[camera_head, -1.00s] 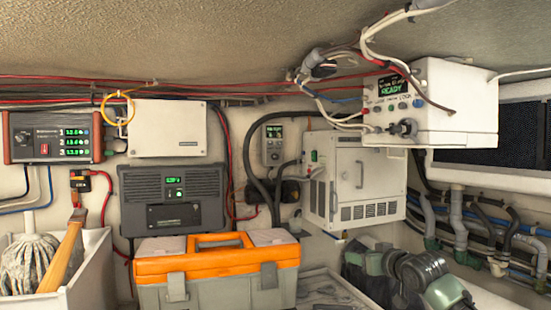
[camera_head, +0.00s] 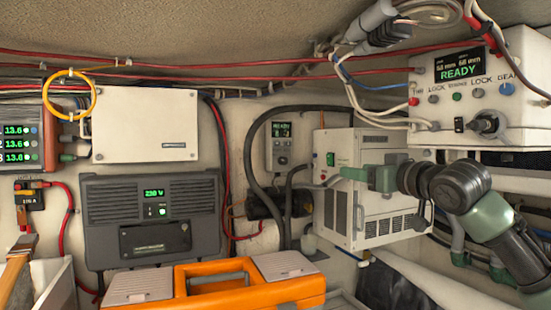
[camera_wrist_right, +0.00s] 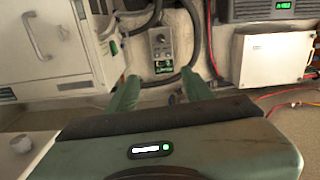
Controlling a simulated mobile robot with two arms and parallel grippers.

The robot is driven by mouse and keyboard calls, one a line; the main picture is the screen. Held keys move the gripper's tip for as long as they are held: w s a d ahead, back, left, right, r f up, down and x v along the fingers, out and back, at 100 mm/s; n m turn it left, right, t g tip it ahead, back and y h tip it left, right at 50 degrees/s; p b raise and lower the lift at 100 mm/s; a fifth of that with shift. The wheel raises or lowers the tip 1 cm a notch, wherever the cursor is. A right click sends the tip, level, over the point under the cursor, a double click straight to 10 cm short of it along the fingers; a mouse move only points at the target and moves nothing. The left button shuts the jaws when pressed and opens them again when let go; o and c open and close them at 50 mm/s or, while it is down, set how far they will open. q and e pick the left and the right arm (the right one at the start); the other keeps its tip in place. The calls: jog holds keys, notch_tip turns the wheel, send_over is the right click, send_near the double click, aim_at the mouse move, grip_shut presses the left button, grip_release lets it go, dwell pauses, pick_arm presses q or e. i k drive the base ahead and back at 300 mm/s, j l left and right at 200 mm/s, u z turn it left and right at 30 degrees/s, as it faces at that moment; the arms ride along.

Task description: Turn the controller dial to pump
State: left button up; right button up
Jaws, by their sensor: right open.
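The controller (camera_head: 280,147) is a small grey panel on the back wall with a lit green screen and a dial (camera_head: 282,159) below it. It also shows upside down in the right wrist view (camera_wrist_right: 160,48), where its dial (camera_wrist_right: 162,40) sits above the screen. The dial's setting is too small to read. My right gripper (camera_head: 335,178) is in front of the white cabinet, right of and slightly below the controller, pointing left. In the wrist view its green fingers (camera_wrist_right: 160,80) are apart and empty, with the controller seen ahead between them. My left gripper is not in view.
A white cabinet (camera_head: 345,200) stands right of the controller, behind my right arm. Black hoses (camera_head: 250,150) run beside and under the controller. A grey inverter (camera_head: 150,250) is at left, with an orange-lidded toolbox (camera_head: 230,292) below. A white READY box (camera_head: 440,110) hangs upper right.

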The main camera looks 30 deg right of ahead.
aim_at(282, 160)
jog(key=i+l, duration=0.1)
jog(key=i, duration=0.85)
